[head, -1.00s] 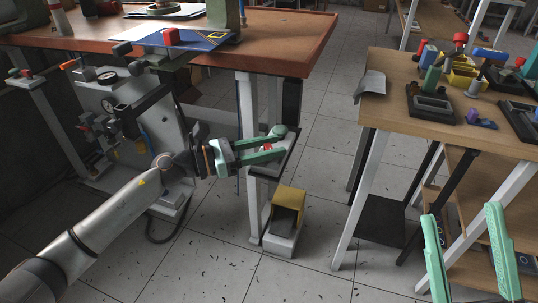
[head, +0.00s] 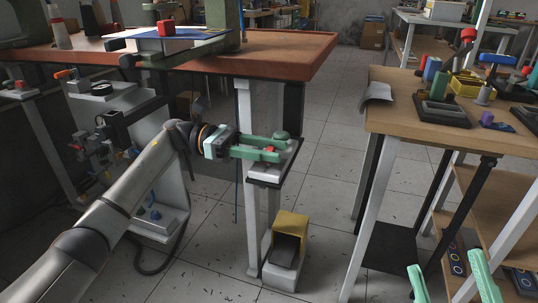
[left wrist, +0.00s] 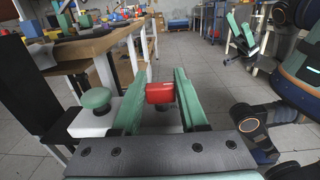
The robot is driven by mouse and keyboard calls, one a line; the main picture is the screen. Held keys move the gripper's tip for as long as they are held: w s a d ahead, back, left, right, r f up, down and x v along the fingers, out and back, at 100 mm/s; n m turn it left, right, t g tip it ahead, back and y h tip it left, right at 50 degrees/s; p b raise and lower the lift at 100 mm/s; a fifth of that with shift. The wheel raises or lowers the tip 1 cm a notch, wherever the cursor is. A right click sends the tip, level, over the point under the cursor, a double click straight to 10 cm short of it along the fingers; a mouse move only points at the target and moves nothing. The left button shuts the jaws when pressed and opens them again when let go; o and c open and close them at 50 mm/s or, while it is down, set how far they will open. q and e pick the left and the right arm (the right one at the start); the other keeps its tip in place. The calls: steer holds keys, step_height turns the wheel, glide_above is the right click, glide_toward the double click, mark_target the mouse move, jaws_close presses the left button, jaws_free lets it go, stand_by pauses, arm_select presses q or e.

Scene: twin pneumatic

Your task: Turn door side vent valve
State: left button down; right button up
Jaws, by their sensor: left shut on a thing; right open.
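A small red valve handle (left wrist: 160,92) stands on a light bracket plate (head: 265,173) fixed to the leg of the red-topped bench. A round green knob (head: 281,135) is on the same plate; in the left wrist view the knob (left wrist: 96,97) is left of the fingers. My left gripper (head: 275,153) reaches in from the left and is shut on the red handle, with one green finger on each side. In the head view the fingers partly hide the handle. My right gripper (head: 445,260) is open and empty at the bottom right, its fingers cut off by the picture edge.
A panel with gauges and hoses (head: 140,120) stands left under the red-topped bench (head: 285,50). A foot pedal with a yellow cover (head: 290,222) is on the floor below the plate. A wooden workbench (head: 405,110) with parts stands right.

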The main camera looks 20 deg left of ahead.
arm_select(q)
steer(key=shift+m+g, duration=0.3)
steer(key=shift+g, duration=0.2)
steer(key=shift+c, duration=2.2)
jaws_free()
steer(key=a+p, duration=0.1)
steer(key=a, duration=1.1)
steer(key=shift+w+a, duration=0.2)
steer(key=shift+w, duration=0.1)
